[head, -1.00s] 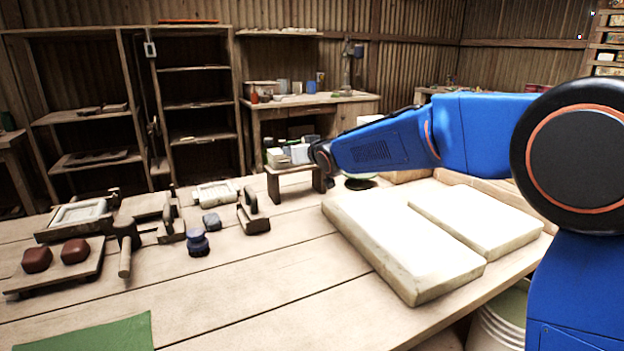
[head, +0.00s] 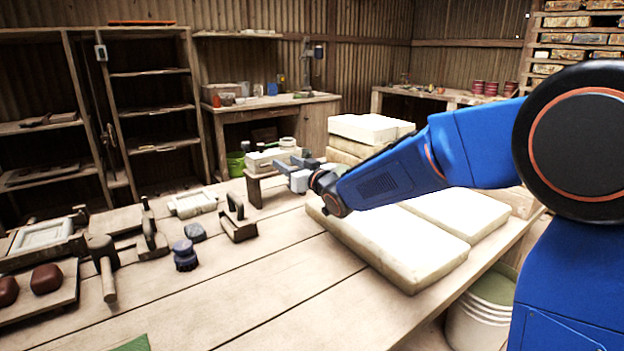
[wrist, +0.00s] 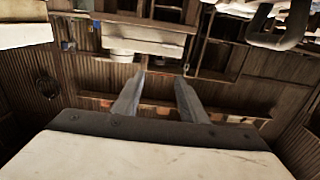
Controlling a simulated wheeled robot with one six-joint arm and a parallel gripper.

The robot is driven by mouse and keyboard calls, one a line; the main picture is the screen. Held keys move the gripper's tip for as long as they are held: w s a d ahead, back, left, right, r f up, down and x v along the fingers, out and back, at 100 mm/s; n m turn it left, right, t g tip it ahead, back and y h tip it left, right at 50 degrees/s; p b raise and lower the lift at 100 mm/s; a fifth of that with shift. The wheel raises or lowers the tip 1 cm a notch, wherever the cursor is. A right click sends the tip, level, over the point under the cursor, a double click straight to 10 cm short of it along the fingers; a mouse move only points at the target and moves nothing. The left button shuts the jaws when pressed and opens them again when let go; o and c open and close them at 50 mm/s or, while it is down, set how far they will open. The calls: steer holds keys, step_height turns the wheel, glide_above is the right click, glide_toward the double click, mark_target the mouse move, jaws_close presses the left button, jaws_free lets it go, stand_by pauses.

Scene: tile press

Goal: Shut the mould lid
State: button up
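A wooden mould (head: 42,237) with a pale panel in its frame lies at the left of the workbench in the head view, partly cut off by the picture edge. I cannot tell which piece is its lid; a flat wooden piece (head: 122,222) beside it is partly hidden by tools. My gripper (head: 285,168) is far to the right of the mould, above the bench near a small stand. In the wrist view my gripper (wrist: 157,88) has its two fingers apart with nothing between them. The mould is not recognisable in the wrist view.
A mallet (head: 105,268), a dark blue knob-like tool (head: 185,256) and a handled float (head: 238,225) stand between mould and gripper. Two red clay lumps sit on a board (head: 60,297). Thick pale slabs (head: 400,245) lie under my arm. The front middle of the bench is clear.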

steer(key=v, duration=1.3)
steer(key=shift+d, duration=0.1)
steer(key=s+d+f+m+g+h, duration=0.2)
steer(key=s+d+f+h, duration=0.15)
steer(key=s+d, duration=0.45)
steer(key=s+d+f+m+g+h, duration=0.1)
steer(key=s+d+f+m+h, duration=0.25)
steer(key=d, duration=0.85)
steer(key=s+d+f+g+h, duration=0.1)
steer(key=s+d+f+g, duration=0.2)
steer(key=s, duration=0.9)
steer(key=s+d+f+m+g+h, duration=0.1)
steer(key=s+d+f+g+h, duration=0.1)
steer(key=s, duration=1.1)
step_height(320, 180, down, 4)
steer(key=shift+d+r+g, duration=0.15)
steer(key=shift+d+g, duration=0.3)
steer(key=shift+g, duration=0.65)
steer(key=shift+s, duration=0.1)
steer(key=shift+c, duration=1)
